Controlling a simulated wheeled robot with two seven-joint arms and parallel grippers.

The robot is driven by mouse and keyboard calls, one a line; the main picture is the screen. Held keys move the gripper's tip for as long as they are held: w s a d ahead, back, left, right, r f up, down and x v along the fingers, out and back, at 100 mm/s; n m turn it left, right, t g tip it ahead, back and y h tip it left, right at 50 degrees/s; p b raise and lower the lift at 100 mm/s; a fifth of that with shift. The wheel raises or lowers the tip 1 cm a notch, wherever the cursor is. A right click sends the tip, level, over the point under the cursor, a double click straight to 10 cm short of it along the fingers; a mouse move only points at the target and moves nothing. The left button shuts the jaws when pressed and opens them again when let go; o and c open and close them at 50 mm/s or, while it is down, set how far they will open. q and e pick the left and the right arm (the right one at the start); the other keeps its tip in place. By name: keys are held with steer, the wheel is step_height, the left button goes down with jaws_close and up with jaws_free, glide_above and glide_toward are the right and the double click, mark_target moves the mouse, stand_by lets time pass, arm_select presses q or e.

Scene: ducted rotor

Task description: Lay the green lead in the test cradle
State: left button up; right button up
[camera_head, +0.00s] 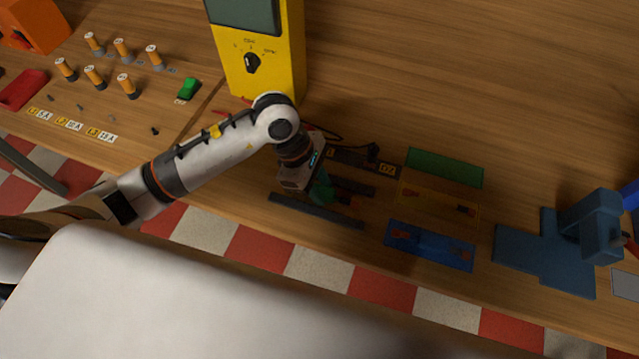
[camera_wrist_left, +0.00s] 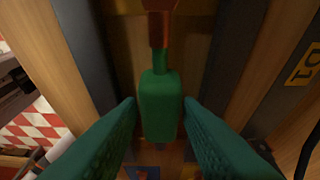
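My left gripper (camera_head: 322,192) reaches down over a group of dark bars near the table's front edge. In the left wrist view its two green fingers (camera_wrist_left: 160,112) stand either side of the green lead (camera_wrist_left: 160,98), with narrow gaps showing beside it. The lead has a thick green body and an orange-red end at the top of that view. In the head view the gripper mostly hides the lead. I cannot tell which fixture is the test cradle. My right gripper is not in view.
To the right lie a green panel (camera_head: 445,167), a brown panel (camera_head: 425,198) and a blue panel (camera_head: 430,245) with small red parts. A blue fixture (camera_head: 545,250) stands further right. A yellow meter (camera_head: 290,70) stands behind my arm. The back right table is clear.

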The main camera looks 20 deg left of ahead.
arm_select(q)
steer(key=shift+r, duration=0.2)
steer(key=shift+a+r, duration=0.2)
steer(key=shift+r, duration=0.05)
steer(key=b+v, duration=0.1)
steer(key=v, duration=1)
steer(key=shift+r+b, duration=0.15)
steer(key=shift+b, duration=0.2)
steer(key=shift+s, duration=0.1)
